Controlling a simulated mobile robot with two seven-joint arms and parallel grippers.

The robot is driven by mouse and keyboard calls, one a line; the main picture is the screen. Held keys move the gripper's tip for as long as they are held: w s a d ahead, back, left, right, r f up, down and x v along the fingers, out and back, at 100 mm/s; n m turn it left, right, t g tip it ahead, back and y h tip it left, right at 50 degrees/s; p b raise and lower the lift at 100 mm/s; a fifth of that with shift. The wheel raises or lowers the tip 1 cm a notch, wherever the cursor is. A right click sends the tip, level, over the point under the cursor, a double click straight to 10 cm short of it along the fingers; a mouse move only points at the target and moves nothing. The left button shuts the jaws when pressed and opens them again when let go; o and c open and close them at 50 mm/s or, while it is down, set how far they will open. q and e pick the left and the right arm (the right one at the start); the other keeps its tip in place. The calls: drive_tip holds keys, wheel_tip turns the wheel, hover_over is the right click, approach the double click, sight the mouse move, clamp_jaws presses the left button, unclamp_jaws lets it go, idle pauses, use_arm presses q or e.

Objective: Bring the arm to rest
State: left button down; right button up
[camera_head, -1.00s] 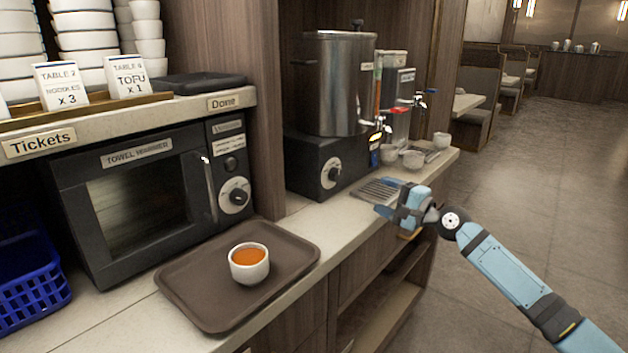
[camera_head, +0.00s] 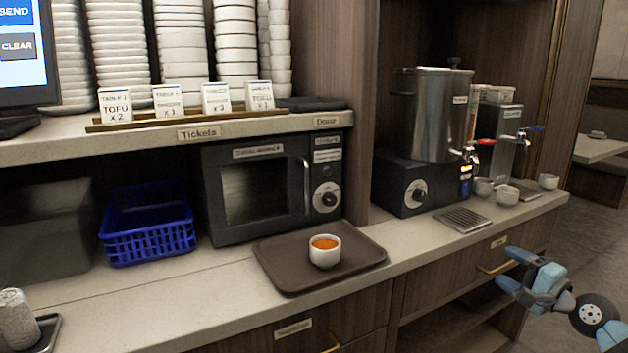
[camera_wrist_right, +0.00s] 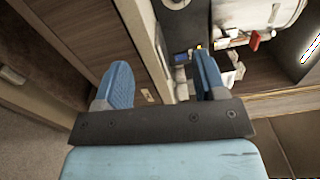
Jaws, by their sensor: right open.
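My right gripper (camera_head: 512,270) is at the lower right of the head view, in front of the counter's drawers and apart from them. It is open and empty. Its two blue fingers also show spread apart in the right wrist view (camera_wrist_right: 163,85), with nothing between them. My right arm comes in from the lower right corner. My left gripper is not in view. A white cup of orange-red sauce (camera_head: 324,251) stands upright on the brown tray (camera_head: 281,279) on the counter.
The counter (camera_head: 130,303) holds a towel warmer (camera_head: 262,190), a blue basket (camera_head: 148,224), a steel pot (camera_head: 437,112) and a drip grate (camera_head: 462,220). Several white cups (camera_head: 507,195) stand at the right. A drawer handle (camera_head: 497,267) is close to my right gripper. The floor at the right looks clear.

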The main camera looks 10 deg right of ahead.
drive_tip(key=s+a+f+n+g, duration=0.2)
drive_tip(key=s+a+f+n, duration=0.55)
drive_tip(key=a, duration=0.55)
drive_tip(key=s+a+f+n+g, duration=0.1)
drive_tip(key=s+a+f+n, duration=0.4)
drive_tip(key=s+a+f, duration=0.5)
drive_tip(key=s+a+n, duration=0.5)
drive_tip(key=s+a, duration=0.2)
drive_tip(key=a, duration=0.4)
use_arm(q)
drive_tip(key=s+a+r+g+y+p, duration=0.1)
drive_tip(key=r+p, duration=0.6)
drive_tip(key=p, duration=0.9)
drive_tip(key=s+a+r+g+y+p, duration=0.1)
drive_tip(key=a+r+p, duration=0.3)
drive_tip(key=p, duration=1.2)
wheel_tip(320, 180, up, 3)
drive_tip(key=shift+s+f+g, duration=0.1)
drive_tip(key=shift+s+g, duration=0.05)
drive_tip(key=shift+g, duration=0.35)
use_arm(e)
drive_tip(key=s+d+r+g+h, duration=0.1)
drive_tip(key=d+r, duration=0.1)
drive_tip(key=r, duration=0.5)
drive_tip(key=s+d+r+g+h, duration=0.1)
drive_tip(key=d+r+g, duration=0.1)
drive_tip(key=r, duration=0.5)
drive_tip(key=shift+s+d+r+h, duration=0.2)
drive_tip(key=shift+s+d+h, duration=0.1)
drive_tip(key=shift+s, duration=0.05)
